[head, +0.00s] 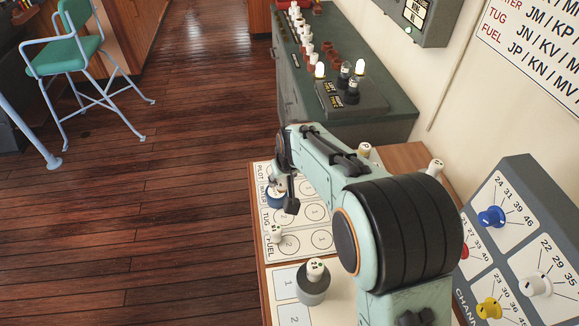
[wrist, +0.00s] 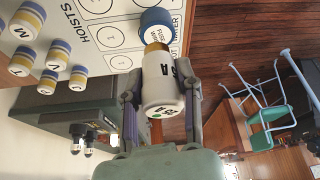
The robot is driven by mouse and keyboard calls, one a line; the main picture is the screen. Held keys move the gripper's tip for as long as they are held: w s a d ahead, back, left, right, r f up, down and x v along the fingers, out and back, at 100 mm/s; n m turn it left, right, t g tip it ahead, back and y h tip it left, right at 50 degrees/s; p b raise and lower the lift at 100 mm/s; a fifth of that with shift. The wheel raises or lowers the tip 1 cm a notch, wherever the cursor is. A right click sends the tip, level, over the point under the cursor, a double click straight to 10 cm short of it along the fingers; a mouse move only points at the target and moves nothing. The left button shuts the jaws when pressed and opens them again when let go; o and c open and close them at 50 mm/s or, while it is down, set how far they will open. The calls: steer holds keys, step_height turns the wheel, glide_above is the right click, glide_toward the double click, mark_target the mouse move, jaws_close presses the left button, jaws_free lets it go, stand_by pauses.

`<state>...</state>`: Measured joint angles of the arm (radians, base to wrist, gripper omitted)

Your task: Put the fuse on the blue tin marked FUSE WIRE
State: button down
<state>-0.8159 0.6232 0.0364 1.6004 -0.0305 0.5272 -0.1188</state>
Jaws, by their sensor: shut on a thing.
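The fuse (wrist: 162,85) is a white cylinder with dark lettering and a brass end. My gripper (wrist: 162,103) is shut on it, one finger on each side. The blue tin (wrist: 155,19) marked FUSE WIRE lies just beyond the brass end in the wrist view. In the head view the tin (head: 274,201) stands on the white board's left edge, with the fuse (head: 278,184) upright right above it. My gripper (head: 287,188) partly hides both there. I cannot tell whether fuse and tin touch.
The lettered board (head: 316,213) has printed circles and a white piece (head: 275,233) near its front. Another white piece (head: 316,270) stands on a dark base nearby. Several banded pieces (wrist: 47,53) stand by HOISTS. A grey channel panel (head: 515,235) rises at right. Wooden floor lies left.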

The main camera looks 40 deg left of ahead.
steer(key=w+a+f, duration=0.1)
steer(key=f, duration=0.1)
steer(key=w+a+f, duration=0.3)
steer(key=a+f, duration=0.1)
steer(key=shift+w+a+f, duration=0.1)
steer(key=shift+w+f, duration=0.1)
steer(key=shift+f, duration=0.15)
steer(key=shift+a+f, duration=0.1)
steer(key=shift+f, duration=1.55)
steer(key=shift+f, duration=0.1)
steer(key=c, duration=0.8)
jaws_free()
steer(key=shift+o, duration=0.2)
steer(key=v, duration=1.2)
steer(key=shift+w, duration=0.1)
